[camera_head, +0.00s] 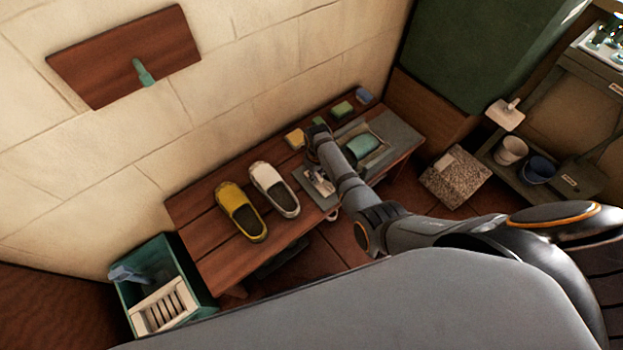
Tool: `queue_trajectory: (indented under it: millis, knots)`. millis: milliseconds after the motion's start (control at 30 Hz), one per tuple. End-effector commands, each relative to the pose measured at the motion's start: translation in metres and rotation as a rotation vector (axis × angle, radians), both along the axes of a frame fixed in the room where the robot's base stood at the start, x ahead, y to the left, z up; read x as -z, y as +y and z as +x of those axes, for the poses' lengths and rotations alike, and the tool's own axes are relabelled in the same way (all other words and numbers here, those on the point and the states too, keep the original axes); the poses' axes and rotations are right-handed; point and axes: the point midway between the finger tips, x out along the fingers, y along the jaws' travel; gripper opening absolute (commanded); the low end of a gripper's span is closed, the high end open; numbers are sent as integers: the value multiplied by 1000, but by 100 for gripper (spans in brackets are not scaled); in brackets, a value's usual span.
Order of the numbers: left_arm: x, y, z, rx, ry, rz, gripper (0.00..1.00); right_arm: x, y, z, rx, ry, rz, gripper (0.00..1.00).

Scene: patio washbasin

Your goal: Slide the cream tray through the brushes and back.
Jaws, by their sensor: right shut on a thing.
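My right gripper (323,184) is over the near left end of a grey slab (402,136) on the wooden bench. Its jaws are small in view and partly covered by my arm. It is shut on a pale piece that appears to be part of the cream tray. A small pale loop (333,214) shows just below it at the bench's front edge. A green block (362,146) lies in a pale-rimmed recess of the slab, right of my forearm. I cannot make out the brushes. My left gripper is out of view.
A yellow shoe (240,216) and a white shoe (275,190) lie on the bench (205,252), left of the gripper. A teal crate (152,257) with a cream slatted piece (163,308) stands at lower left.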

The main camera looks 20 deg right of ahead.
Motion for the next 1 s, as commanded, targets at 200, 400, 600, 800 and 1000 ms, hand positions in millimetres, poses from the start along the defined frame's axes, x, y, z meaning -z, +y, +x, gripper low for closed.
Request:
queue_trajectory:
  millis: [200, 400, 600, 800, 1000]
  knots:
    - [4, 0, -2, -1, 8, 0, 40, 0, -48, 18, 3, -2, -7, 0]
    - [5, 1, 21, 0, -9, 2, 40, 2, -87, 32, 3, -2, -6, 0]
    - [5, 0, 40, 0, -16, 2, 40, 2, -115, 42, 3, -1, -4, 0]
    - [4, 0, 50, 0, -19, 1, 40, 0, -129, 47, 1, -2, -2, 0]
    - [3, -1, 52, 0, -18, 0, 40, -1, -133, 49, 1, -4, -4, 0]
